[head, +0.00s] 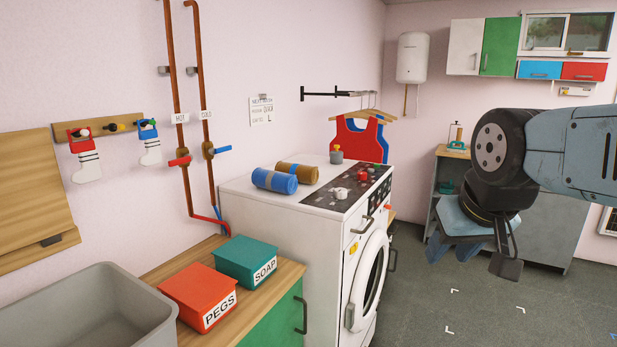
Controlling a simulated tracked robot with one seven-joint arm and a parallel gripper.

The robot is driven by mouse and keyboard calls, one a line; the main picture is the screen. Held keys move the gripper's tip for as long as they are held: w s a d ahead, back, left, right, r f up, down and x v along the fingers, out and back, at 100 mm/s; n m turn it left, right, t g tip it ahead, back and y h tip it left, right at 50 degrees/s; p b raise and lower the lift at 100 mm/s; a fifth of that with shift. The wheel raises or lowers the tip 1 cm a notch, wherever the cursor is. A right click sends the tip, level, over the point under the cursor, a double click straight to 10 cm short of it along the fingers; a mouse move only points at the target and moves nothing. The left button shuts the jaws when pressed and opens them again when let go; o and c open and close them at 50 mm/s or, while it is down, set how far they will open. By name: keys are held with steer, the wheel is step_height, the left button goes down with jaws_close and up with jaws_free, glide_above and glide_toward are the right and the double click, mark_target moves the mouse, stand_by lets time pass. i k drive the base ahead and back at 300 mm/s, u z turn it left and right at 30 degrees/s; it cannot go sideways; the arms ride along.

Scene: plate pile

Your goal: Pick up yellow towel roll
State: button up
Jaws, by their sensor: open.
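Two towel rolls lie on top of the white washing machine (308,245). The rear one is a brownish-yellow roll (311,173) with a blue band, the closest match to yellow. My gripper (468,250) hangs at the right, pointing down, in front of the grey floor and cabinet. It is open and apart from both rolls, with nothing seen between its fingers.
A small grey pot (336,155) and the control panel with knobs (359,185) are on the machine's top. Red and blue garments (352,141) hang behind it. Red PEGS box (197,294) and green SOAP box (246,260) stand on the lower wooden counter.

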mark_target(307, 175)
steer(key=u, duration=0.15)
steer(key=i, duration=0.9)
steer(key=z, duration=0.05)
